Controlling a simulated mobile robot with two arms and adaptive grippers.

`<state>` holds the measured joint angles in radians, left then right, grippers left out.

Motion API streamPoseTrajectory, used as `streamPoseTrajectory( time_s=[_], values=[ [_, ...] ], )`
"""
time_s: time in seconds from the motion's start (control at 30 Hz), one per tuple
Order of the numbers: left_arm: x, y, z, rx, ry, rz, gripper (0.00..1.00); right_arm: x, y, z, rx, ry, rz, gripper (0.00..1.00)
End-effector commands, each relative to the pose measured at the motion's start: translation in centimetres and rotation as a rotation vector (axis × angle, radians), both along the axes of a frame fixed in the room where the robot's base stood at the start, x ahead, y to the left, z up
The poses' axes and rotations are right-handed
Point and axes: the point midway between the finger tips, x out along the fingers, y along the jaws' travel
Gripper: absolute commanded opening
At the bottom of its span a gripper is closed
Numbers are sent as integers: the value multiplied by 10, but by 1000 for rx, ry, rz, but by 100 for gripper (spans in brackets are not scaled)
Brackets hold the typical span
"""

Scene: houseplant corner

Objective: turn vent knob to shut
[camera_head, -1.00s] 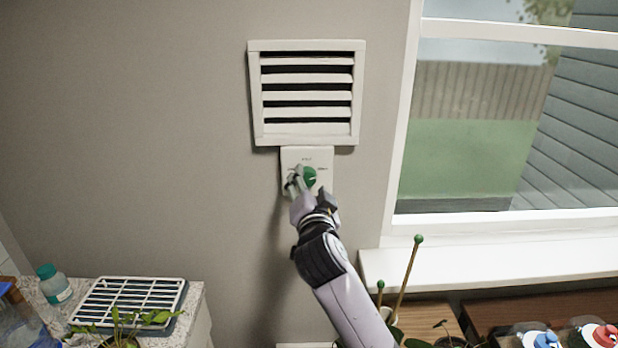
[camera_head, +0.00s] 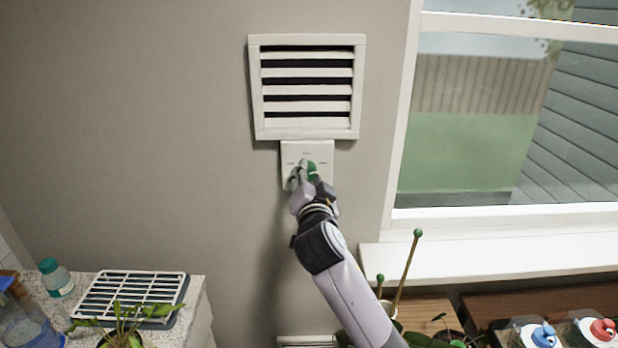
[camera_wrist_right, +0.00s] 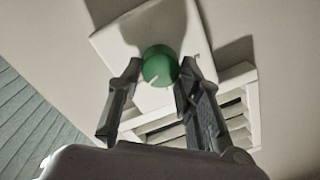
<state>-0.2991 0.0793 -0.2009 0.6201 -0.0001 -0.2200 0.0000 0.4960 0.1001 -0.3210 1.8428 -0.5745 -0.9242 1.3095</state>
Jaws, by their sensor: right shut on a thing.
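The vent (camera_head: 307,88) is a white louvred frame on the grey wall, and dark gaps show between its slats. Below it is a white plate (camera_head: 318,150) with small markings too small to read. The round green vent knob (camera_head: 312,169) sits on this plate, partly hidden by my gripper. In the right wrist view the knob (camera_wrist_right: 160,65) is between the two fingers and bears a pale pointer line. My right gripper (camera_head: 306,174) is shut on the knob; its fingers also show in the wrist view (camera_wrist_right: 160,80). My left gripper is not in view.
A window with a white sill (camera_head: 480,250) is on the right. Below are plant stakes (camera_head: 408,265) and bottles with blue and red tops (camera_head: 543,335). At lower left a counter holds a white rack (camera_head: 130,290), a teal-capped bottle (camera_head: 56,280) and a plant.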

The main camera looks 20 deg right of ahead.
Motion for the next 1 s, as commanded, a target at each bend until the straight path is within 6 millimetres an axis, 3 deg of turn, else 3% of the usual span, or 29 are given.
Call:
streamPoseTrajectory(
  time_s=[0.2, 0.53, 1.0],
  values=[
    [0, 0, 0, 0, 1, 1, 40, 0, 0, -1, 0, 1, 0, 5],
    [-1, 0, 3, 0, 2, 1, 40, 0, 0, 0, -47, 16, -1, 5],
    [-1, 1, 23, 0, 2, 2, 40, 0, 1, 2, -395, 119, -1, 5]
  ],
)
